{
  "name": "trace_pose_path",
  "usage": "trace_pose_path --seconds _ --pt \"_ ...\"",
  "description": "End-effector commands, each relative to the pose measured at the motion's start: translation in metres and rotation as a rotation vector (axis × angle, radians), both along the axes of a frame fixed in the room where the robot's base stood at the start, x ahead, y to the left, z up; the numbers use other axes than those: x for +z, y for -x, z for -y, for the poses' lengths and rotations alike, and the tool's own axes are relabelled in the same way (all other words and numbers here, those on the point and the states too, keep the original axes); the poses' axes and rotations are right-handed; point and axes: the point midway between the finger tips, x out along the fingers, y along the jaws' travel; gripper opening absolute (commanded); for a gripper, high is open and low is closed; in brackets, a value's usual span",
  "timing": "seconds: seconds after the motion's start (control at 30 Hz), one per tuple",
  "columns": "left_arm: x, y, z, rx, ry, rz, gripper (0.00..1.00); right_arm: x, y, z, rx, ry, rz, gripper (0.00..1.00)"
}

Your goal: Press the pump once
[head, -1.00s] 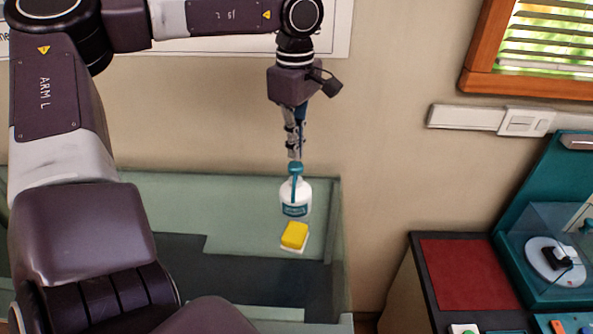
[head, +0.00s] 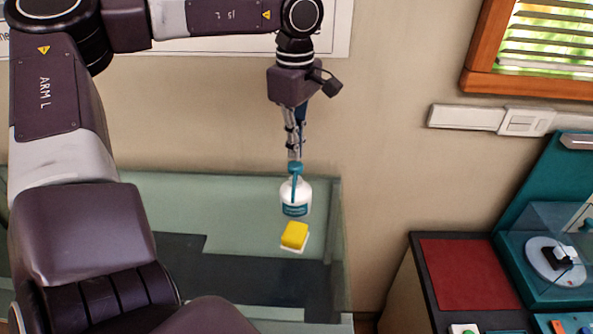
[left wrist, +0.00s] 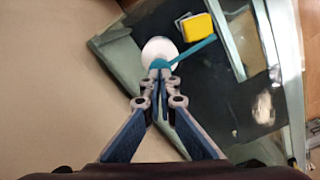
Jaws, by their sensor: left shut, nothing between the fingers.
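A white pump bottle (head: 296,199) with a teal pump head (head: 295,169) stands upright on the green ledge near the wall. My left gripper (head: 294,157) points straight down, its shut fingertips right at the top of the pump head. I cannot tell whether they touch it or stay just above. In the left wrist view the closed fingertips (left wrist: 160,74) overlap the teal pump head, with the white bottle (left wrist: 158,50) behind and the teal spout (left wrist: 195,49) reaching up right. Nothing is held. My right gripper is not in view.
A yellow sponge (head: 294,235) on a white piece lies just in front of the bottle; it also shows in the left wrist view (left wrist: 197,27). The wall is close behind the bottle. A bench with a red mat (head: 468,274) and a teal device stands at the right.

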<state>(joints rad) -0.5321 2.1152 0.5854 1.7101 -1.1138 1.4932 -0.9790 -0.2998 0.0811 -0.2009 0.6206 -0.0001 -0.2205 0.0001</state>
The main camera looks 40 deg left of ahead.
Motion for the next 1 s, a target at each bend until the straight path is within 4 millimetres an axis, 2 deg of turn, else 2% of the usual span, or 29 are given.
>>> trace_pose_path --seconds 1.0 --pt "-0.037 0.001 0.000 0.000 0.000 -0.003 0.00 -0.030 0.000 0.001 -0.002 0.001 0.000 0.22"
